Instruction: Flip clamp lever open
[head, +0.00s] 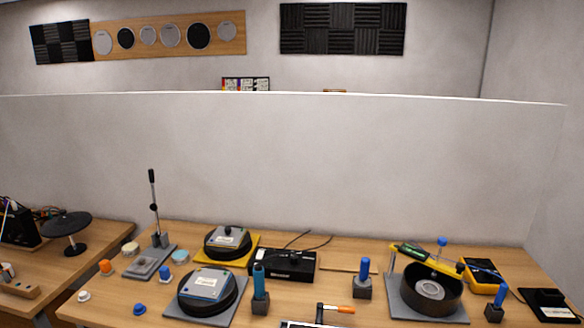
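A tall thin lever with a black grip (152,176) stands nearly upright on a grey metal base (143,268) at the left of the workbench. At the bottom edge, near the middle, a small dark bracket carries an orange handle (345,309) that lies almost level, pointing right. The lower part of this bracket is cut off by the picture edge. I cannot tell for certain which of the two is the clamp lever. My gripper is not in view.
Two round black speaker parts on yellow (247,251) and grey plates fill the left middle. A black ring-shaped basket (432,291) with a yellow bar and green-handled tool stands right. Blue-topped holders, small knobs and a black box (288,266) crowd the bench (340,254). A pale partition rises behind.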

